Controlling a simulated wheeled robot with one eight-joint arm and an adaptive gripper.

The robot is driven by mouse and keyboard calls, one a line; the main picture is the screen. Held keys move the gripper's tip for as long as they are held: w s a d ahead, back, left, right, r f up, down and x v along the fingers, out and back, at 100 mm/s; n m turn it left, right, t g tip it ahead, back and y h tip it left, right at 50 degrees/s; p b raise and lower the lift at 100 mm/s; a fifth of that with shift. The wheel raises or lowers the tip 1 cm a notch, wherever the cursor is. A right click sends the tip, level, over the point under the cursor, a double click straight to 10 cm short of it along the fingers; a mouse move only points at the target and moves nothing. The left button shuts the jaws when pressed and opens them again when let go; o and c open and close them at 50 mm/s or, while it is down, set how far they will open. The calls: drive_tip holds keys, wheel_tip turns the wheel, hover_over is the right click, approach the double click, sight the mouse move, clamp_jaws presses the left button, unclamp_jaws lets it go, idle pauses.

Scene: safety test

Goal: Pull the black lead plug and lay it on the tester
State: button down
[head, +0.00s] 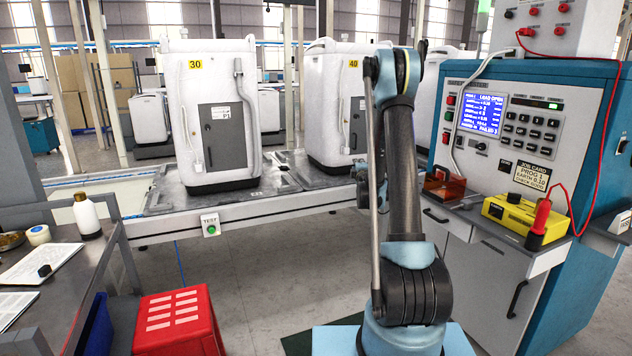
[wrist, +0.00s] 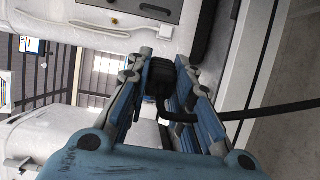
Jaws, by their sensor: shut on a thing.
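In the wrist view, my gripper (wrist: 162,78) is shut on the black plug (wrist: 157,82), which sits between its blue fingers. The black lead (wrist: 262,113) runs from the plug to the right edge. I cannot tell whether the plug is touching a socket. In the head view, my gripper is mostly hidden behind my arm, by the white unit labelled 40 (head: 331,90). The blue tester (head: 567,88) stands at the right, with a lit screen reading "LOAD OPEN" and a grey shelf (head: 463,213) in front.
A yellow instrument (head: 510,214) and a red probe (head: 541,217) are on the tester's shelf, with an orange-red box (head: 443,186) to their left. Another white unit (head: 212,110) stands on the conveyor (head: 225,211). A red crate (head: 178,322) is at front left, beside a grey bench (head: 75,262).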

drive_tip(key=n, duration=0.4)
drive_tip(key=shift+a+n, duration=0.1)
drive_tip(key=shift+n, duration=0.2)
drive_tip(key=n, duration=0.4)
drive_tip(key=shift+a+n, duration=0.1)
drive_tip(key=shift+n, duration=0.3)
drive_tip(key=n, duration=0.4)
drive_tip(key=shift+a+n, duration=0.1)
drive_tip(key=shift+n, duration=0.3)
drive_tip(key=n, duration=0.4)
idle(0.5)
